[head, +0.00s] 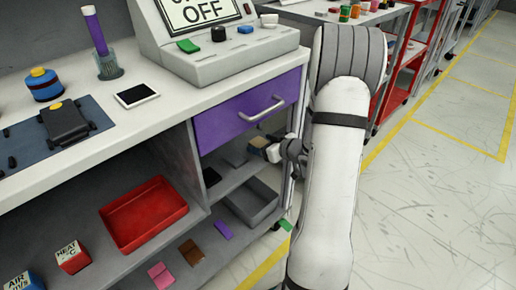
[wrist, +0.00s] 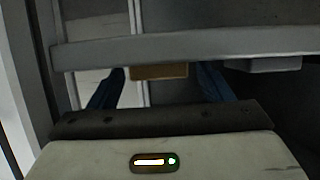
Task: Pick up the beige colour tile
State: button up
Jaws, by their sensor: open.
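A beige tile (head: 258,142) shows in the head view below the purple drawer, just left of my gripper (head: 277,151). In the wrist view a tan-brown tile edge (wrist: 158,72) shows below a grey bar, between the two blue fingers of my gripper (wrist: 163,72). It looks like the same tile. The fingers are apart, with gaps on both sides of the tile. I cannot tell how far the fingertips reach past its near edge.
The purple drawer (head: 247,110) is right above my gripper. A grey tray (head: 250,203) and a red tray (head: 143,213) sit on the shelves. Pink (head: 161,276), brown (head: 191,252) and purple (head: 223,230) tiles lie lower down. A grey bar (wrist: 200,46) crosses the wrist view.

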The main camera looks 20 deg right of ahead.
jog(key=c, duration=1.1)
